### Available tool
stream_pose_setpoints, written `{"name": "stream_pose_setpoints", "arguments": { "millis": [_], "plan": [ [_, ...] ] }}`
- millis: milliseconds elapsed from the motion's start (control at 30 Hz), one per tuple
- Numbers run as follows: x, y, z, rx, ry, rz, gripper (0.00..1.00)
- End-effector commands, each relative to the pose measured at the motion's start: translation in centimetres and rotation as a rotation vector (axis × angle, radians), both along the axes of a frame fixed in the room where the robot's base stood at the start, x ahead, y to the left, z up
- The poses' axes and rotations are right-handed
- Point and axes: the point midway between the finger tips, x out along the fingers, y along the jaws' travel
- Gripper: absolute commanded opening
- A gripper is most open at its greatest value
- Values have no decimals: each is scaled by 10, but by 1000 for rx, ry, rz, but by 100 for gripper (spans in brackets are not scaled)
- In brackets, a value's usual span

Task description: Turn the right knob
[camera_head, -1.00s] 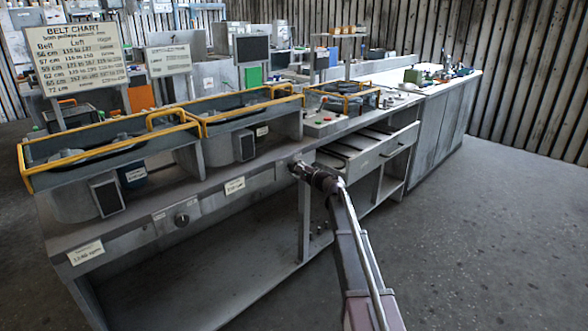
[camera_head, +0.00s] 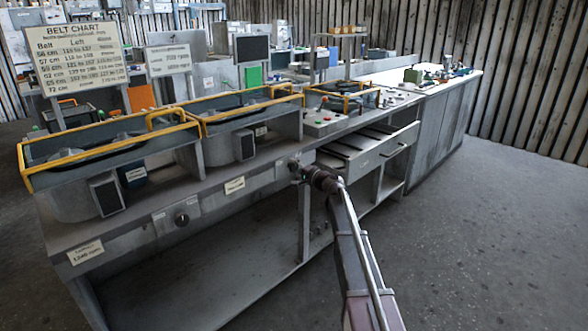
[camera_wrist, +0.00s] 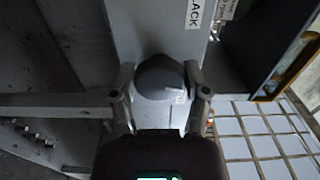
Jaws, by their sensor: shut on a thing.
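The right knob (camera_wrist: 160,78) is a grey round knob on the front panel of the bench, in the upper middle of the wrist view. A small pale mark shows on its right side. My gripper (camera_wrist: 161,88) has one finger on each side of the knob and is shut on it. In the head view my gripper (camera_head: 296,169) reaches the front panel and hides the right knob. The left knob (camera_head: 181,219) is dark and round, farther left on the same panel, with nothing touching it.
A half-open drawer (camera_head: 372,150) juts out just right of my gripper. The grey bench (camera_head: 215,207) has an open lower shelf, and yellow-railed housings (camera_head: 110,150) stand on top. The floor (camera_head: 500,240) at right is clear.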

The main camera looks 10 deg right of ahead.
Motion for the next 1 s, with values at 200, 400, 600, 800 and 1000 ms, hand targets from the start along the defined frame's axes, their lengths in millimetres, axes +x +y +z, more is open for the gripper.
{"name": "stream_pose_setpoints", "arguments": {
  "millis": [200, 400, 600, 800, 1000],
  "plan": [
    [1, 1, 0, -97, -72, 2, 12],
    [1, 1, 0, -139, -102, 2, 12],
    [1, 1, 0, -147, -108, 2, 12],
    [1, 1, 0, -145, -107, 2, 12],
    [1, 1, 0, -145, -107, 1, 95]
  ]
}}
